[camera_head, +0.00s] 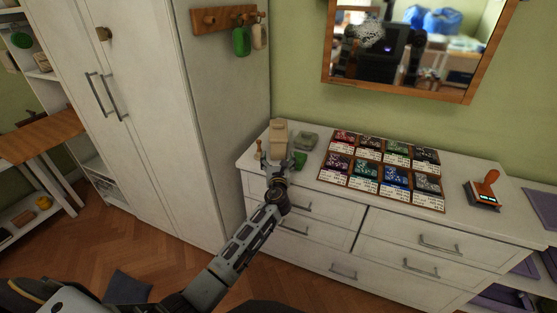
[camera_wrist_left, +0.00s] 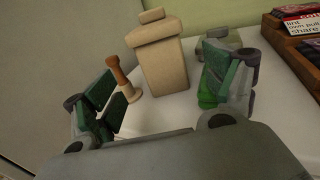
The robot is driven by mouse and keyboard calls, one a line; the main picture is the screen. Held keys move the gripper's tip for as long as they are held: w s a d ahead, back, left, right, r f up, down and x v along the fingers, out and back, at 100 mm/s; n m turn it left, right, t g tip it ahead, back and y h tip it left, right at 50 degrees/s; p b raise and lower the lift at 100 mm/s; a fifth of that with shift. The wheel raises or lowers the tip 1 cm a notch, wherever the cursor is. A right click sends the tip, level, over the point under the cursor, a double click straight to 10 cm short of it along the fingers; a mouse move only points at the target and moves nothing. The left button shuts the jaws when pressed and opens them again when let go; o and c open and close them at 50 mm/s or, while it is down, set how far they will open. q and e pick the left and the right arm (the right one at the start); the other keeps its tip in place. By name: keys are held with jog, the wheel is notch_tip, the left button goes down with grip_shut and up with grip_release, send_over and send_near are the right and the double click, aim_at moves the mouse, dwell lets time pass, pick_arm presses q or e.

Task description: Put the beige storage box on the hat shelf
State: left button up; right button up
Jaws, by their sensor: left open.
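The beige storage box (camera_head: 278,133), with a lid and a small knob, stands upright on the left end of the white dresser top. In the left wrist view the box (camera_wrist_left: 162,62) shows ahead, between the lines of the fingers. My left gripper (camera_head: 277,160) is open and empty just in front of it. Its green-padded fingers (camera_wrist_left: 165,88) are spread wide, and I cannot tell whether either touches the box. I cannot make out which surface is the hat shelf. My right gripper is not in view.
A wooden-handled piece (camera_wrist_left: 124,76) stands close by the left finger. A grey-green object (camera_head: 306,140) and a green one (camera_head: 299,159) are right of the box. Card trays (camera_head: 383,170) and a stamp (camera_head: 484,190) occupy the dresser top (camera_head: 455,175). A tall white wardrobe (camera_head: 150,90) stands left.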

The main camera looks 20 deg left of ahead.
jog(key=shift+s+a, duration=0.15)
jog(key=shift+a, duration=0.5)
pick_arm(q)
jog(key=shift+s, duration=0.1)
